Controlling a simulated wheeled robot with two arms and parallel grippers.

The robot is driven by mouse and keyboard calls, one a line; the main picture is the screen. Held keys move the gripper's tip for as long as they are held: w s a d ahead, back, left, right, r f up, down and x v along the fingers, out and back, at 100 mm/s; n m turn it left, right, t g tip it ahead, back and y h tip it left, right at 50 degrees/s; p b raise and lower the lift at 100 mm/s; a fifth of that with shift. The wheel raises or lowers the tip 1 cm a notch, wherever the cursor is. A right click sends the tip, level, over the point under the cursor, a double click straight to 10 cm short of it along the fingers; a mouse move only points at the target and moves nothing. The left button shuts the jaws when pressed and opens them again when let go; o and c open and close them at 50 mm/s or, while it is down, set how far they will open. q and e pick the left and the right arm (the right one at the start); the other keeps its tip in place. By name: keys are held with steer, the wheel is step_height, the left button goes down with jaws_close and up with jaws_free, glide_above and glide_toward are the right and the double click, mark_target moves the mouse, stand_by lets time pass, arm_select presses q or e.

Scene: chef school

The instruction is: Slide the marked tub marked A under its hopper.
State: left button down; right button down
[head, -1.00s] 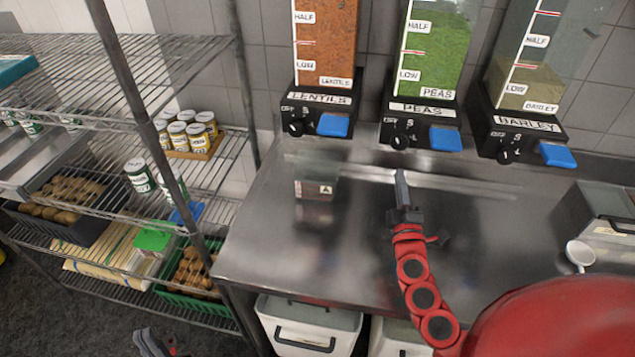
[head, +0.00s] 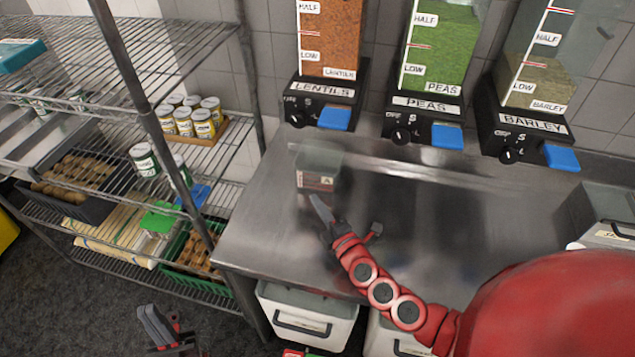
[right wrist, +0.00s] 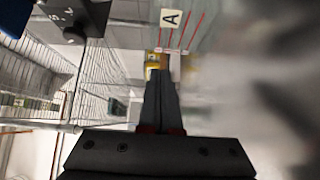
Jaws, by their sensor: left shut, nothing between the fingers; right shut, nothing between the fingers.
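The clear tub marked A (head: 318,160) stands on the steel counter, below and a little in front of the lentils hopper (head: 326,95). Its A label also shows at the top of the right wrist view, on the clear tub wall with red lines (right wrist: 188,30). My right gripper (head: 316,200) is shut and empty, with its tips close to the near side of the tub. I cannot tell whether they touch it. In the right wrist view the closed fingers (right wrist: 160,78) point toward the tub. My left gripper (head: 150,318) is shut and empty, low over the floor.
The peas hopper (head: 428,110) and barley hopper (head: 522,130) hang to the right. The steel counter (head: 450,220) is mostly clear. A wire shelf (head: 215,65) with cans and trays stands left. White bins (head: 308,305) sit under the counter.

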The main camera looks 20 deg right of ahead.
mark_target(310, 176)
steer(key=w, duration=0.3)
steer(key=shift+w+r, duration=0.1)
steer(key=shift+w, duration=0.1)
steer(key=shift+w+d, duration=0.7)
steer(key=shift+w, duration=0.2)
steer(key=shift+w+d, duration=0.25)
steer(key=shift+w, duration=0.15)
